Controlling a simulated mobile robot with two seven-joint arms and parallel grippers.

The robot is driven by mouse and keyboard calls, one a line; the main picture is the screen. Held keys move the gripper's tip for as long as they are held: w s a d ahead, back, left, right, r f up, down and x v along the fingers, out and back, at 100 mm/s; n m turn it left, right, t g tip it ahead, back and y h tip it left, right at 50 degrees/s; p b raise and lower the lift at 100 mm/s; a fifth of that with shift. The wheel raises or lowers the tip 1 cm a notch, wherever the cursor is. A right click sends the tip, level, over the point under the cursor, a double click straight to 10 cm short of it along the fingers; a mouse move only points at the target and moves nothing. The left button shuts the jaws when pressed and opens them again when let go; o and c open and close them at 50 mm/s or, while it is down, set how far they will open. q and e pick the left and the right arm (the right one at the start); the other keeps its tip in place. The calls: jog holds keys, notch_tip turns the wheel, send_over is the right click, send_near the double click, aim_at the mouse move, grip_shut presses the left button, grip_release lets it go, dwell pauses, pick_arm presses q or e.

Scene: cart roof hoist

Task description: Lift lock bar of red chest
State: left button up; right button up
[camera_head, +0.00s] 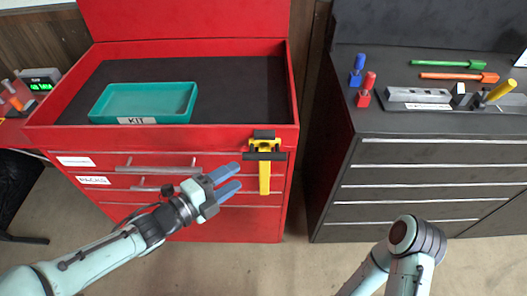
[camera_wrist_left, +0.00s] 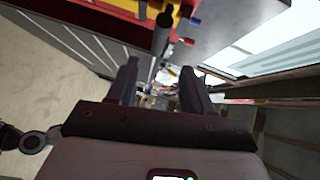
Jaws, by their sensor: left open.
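The red chest (camera_head: 215,218) stands at the left with its top tray open. Its lock bar (camera_head: 264,178) is yellow with black parts and hangs upright on the right of the drawer front, its black cross piece near the tray rim. My left gripper (camera_head: 239,177) is open and empty just left of the bar, fingers pointing right, apart from it in the picture. In the left wrist view its two fingers (camera_wrist_left: 158,75) are spread, with a dark rounded rod (camera_wrist_left: 162,34) beyond them near yellow and red parts. My right gripper is out of view; only arm links show.
A teal KIT tray (camera_head: 145,103) sits in the chest's top. A dark grey cabinet (camera_head: 420,180) stands to the right across a narrow gap, with blue and red pegs (camera_head: 363,80) and several tools on top. Drawer handles (camera_head: 158,168) stick out near my left arm.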

aim_at(262, 160)
pick_arm(q)
jog(key=b+x, duration=0.1)
jog(key=x, duration=1.1)
grip_shut()
